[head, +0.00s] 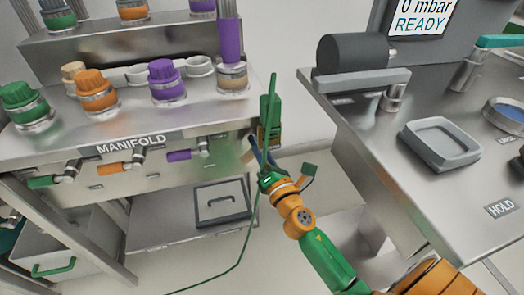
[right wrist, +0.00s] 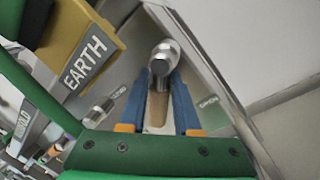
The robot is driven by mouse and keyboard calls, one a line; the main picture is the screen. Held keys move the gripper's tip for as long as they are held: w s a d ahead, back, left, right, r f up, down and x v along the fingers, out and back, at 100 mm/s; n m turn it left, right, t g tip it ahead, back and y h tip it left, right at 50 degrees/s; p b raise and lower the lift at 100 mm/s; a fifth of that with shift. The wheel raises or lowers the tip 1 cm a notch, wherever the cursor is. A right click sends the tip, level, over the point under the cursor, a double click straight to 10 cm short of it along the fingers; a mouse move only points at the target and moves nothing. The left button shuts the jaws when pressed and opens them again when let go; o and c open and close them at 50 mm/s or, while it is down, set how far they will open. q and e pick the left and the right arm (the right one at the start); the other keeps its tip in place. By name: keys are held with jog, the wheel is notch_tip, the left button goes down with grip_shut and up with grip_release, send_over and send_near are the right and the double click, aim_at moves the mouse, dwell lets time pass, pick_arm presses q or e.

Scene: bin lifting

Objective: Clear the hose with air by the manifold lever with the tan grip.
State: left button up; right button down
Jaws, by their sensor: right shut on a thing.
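The lever with the tan grip (right wrist: 157,108) sits on the manifold's front in the right wrist view, below its round metal pivot (right wrist: 163,57). My right gripper (right wrist: 157,112) has a blue finger on each side of the grip and is shut on it. An OPEN label (right wrist: 208,102) is to the right of the grip. In the head view my right gripper (head: 262,153) is at the right end of the manifold (head: 130,145) and hides this lever. A purple upright cylinder (head: 229,40) stands on a tan-banded port (head: 232,78); whether it is the hose, I cannot tell. My left gripper is out of view.
Green (head: 43,181), orange (head: 115,169) and purple (head: 182,156) levers line the manifold front. A yellow EARTH block (right wrist: 85,60) is close beside my gripper. A thin green line (head: 246,235) hangs past my gripper. A bench with a grey tray (head: 440,143) stands right.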

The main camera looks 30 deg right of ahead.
jog(key=shift+a+m+b, duration=0.15)
jog(key=shift+m+b, duration=0.15)
jog(key=shift+m, duration=0.9)
jog(key=m, duration=0.2)
jog(key=r+m+h, duration=0.1)
jog(key=m, duration=0.1)
jog(key=shift+a+h+b, duration=0.15)
jog(key=shift+h+b, duration=0.15)
jog(key=shift+b, duration=0.1)
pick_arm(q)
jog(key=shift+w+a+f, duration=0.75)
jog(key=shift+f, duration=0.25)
pick_arm(e)
jog(key=shift+w+r+m+h, duration=0.1)
jog(key=shift+r+m+h, duration=0.15)
jog(key=shift+m, duration=0.65)
jog(key=shift+r+m+h, duration=0.1)
jog(key=shift+m+h, duration=0.15)
jog(key=shift+m, duration=0.65)
jog(key=shift+r+m, duration=0.1)
jog(key=shift+m, duration=0.2)
jog(key=c, duration=0.6)
grip_release()
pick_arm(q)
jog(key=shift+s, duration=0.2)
